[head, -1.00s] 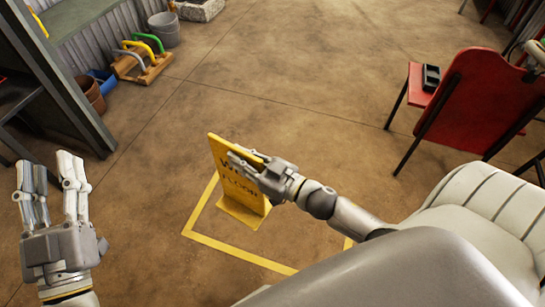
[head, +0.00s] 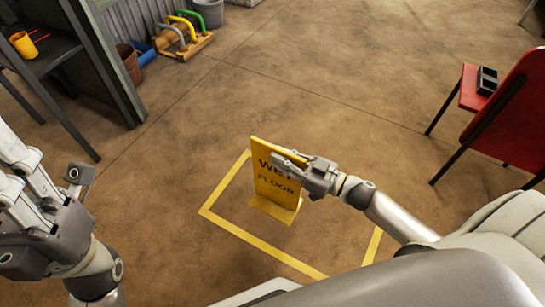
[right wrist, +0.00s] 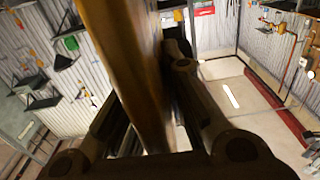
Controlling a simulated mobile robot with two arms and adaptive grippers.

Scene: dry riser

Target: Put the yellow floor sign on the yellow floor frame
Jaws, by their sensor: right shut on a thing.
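The yellow floor sign (head: 275,186) with dark "WET FLOOR" lettering stands roughly upright in the head view. My right gripper (head: 292,159) is shut on its upper right edge. The sign also shows as a blurred yellow-brown slab (right wrist: 125,60) between the fingers in the right wrist view. The yellow floor frame (head: 262,245) is an outline on the floor, partly hidden by the sign and by my body. In the picture the sign's foot lies inside the outline; I cannot tell whether it touches the floor. My left gripper (head: 55,180) is open and empty at the left edge.
A red chair (head: 505,110) with a black object on its seat stands at the right. A dark shelf (head: 105,65) is at the upper left, beside a wooden rack (head: 185,47) with coloured handles and several buckets. The floor around the frame is clear.

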